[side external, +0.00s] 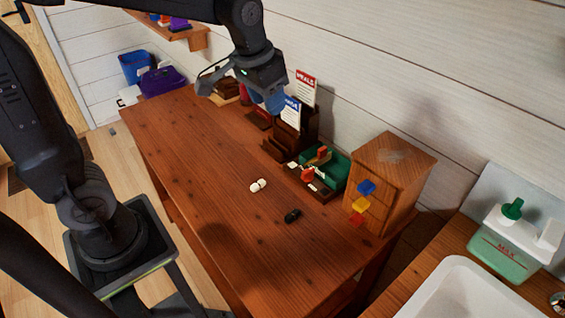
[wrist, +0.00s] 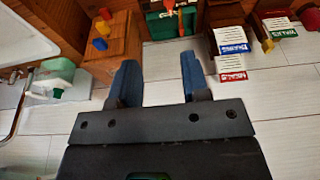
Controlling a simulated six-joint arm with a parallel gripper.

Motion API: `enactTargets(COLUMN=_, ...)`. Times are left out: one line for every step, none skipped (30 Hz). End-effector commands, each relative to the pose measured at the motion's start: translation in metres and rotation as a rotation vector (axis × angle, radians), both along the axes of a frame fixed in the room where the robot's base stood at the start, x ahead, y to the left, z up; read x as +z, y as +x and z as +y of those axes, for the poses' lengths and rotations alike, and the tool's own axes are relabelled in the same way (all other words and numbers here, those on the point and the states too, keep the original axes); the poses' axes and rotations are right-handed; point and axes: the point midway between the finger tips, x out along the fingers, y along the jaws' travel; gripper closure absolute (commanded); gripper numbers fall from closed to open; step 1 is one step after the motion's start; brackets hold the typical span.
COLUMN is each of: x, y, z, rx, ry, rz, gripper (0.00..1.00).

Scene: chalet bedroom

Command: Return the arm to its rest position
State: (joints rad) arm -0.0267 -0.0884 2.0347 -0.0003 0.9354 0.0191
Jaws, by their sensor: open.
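My gripper (side external: 272,104) hangs above the far side of the wooden desk (side external: 190,130), near the card holder. In the wrist view my gripper (wrist: 158,82) shows its two blue fingers apart with nothing between them. My dark arm reaches over the desk from the left in the side view. The wrist view looks towards the white plank wall, with the desk items along its top edge.
A card holder (side external: 286,140) with a red and a blue card, a green tray (side external: 333,172) and a small drawer cabinet (side external: 392,175) line the wall side. A sink (side external: 455,290) is at right.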

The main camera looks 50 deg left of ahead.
Motion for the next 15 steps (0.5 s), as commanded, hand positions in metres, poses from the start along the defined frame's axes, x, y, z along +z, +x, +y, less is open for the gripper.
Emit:
enactTargets(x=0.009, y=-0.02, z=-0.002, rx=-0.002, ry=0.001, rz=-0.032, gripper=0.57)
enactTargets(x=0.012, y=-0.031, z=-0.003, rx=-0.002, ry=0.0, rz=-0.048, gripper=0.57)
enactTargets(x=0.016, y=-0.045, z=-0.004, rx=-0.003, ry=0.0, rz=-0.069, gripper=0.57)
enactTargets(x=0.018, y=-0.055, z=-0.004, rx=-0.004, ry=0.001, rz=-0.084, gripper=0.57)
enactTargets(x=0.02, y=-0.066, z=-0.005, rx=-0.005, ry=0.0, rz=-0.099, gripper=0.57)
enactTargets(x=0.02, y=-0.079, z=-0.006, rx=-0.005, ry=0.0, rz=-0.119, gripper=0.57)
enactTargets(x=0.021, y=-0.089, z=-0.006, rx=-0.005, ry=-0.001, rz=-0.134, gripper=0.57)
enactTargets(x=0.02, y=-0.097, z=-0.007, rx=-0.006, ry=0.0, rz=-0.148, gripper=0.57)
enactTargets(x=0.019, y=-0.108, z=-0.007, rx=-0.007, ry=-0.001, rz=-0.165, gripper=0.57)
enactTargets(x=0.018, y=-0.116, z=-0.008, rx=-0.007, ry=-0.002, rz=-0.177, gripper=0.57)
enactTargets(x=0.017, y=-0.122, z=-0.008, rx=-0.008, ry=-0.002, rz=-0.187, gripper=0.57)
enactTargets(x=0.015, y=-0.13, z=-0.009, rx=-0.008, ry=-0.003, rz=-0.199, gripper=0.57)
enactTargets(x=0.014, y=-0.135, z=-0.009, rx=-0.008, ry=-0.003, rz=-0.207, gripper=0.57)
enactTargets(x=0.013, y=-0.139, z=-0.009, rx=-0.009, ry=-0.003, rz=-0.214, gripper=0.57)
enactTargets(x=0.011, y=-0.143, z=-0.009, rx=-0.009, ry=-0.003, rz=-0.221, gripper=0.57)
